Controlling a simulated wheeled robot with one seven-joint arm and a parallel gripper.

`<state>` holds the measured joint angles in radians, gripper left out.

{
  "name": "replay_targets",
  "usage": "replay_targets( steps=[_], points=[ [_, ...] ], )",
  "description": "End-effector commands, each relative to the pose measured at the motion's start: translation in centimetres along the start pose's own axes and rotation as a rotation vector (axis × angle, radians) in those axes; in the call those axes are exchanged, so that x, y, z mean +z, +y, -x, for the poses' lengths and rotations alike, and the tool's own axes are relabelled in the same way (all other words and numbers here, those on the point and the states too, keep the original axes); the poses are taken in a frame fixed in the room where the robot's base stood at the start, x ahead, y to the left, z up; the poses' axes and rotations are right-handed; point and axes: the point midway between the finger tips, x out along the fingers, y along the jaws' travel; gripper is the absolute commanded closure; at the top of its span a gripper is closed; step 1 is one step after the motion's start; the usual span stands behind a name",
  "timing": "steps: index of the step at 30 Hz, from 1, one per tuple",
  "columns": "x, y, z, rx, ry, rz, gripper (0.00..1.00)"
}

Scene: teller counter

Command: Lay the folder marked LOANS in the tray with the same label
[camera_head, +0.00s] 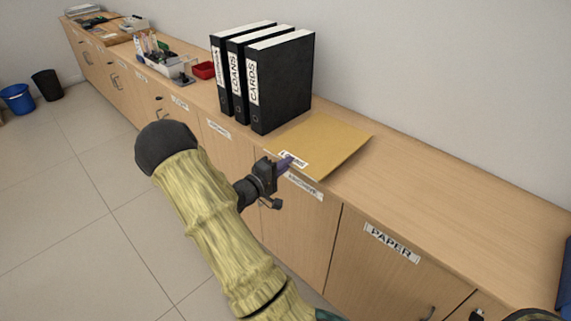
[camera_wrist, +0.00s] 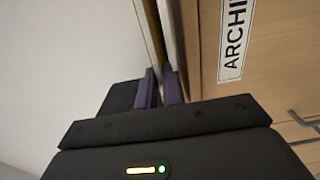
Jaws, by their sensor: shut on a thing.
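A flat tan folder (camera_head: 325,142) lies on the counter top in front of the black binders, its near corner at the counter's front edge. A white label on that corner is partly covered by my gripper, and its word is hard to read. My gripper (camera_head: 286,162) is shut on this labelled front edge, with its purple fingers at the label. In the wrist view the purple fingers (camera_wrist: 160,90) are close together, with a thin tan edge between them. I cannot make out a tray marked LOANS in either view.
Three black binders (camera_head: 282,82) stand upright behind the folder; one is marked LOANS, one CARDS. A small red container (camera_head: 203,70) and a desk organizer (camera_head: 165,66) stand farther left. The counter top right of the folder (camera_head: 450,190) is clear. Two bins stand on the floor.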

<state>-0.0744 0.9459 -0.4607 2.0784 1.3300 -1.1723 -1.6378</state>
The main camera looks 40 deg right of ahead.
Motion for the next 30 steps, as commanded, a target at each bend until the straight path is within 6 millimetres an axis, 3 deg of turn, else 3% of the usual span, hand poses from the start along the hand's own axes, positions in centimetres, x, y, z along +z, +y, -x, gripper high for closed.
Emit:
replay_targets(
  steps=[8,30],
  points=[
    [0.0,0.1,0.3,0.000,0.001,0.000,1.00],
    [-0.1,3.3,8.5,-0.001,0.003,0.002,1.00]
  ],
)
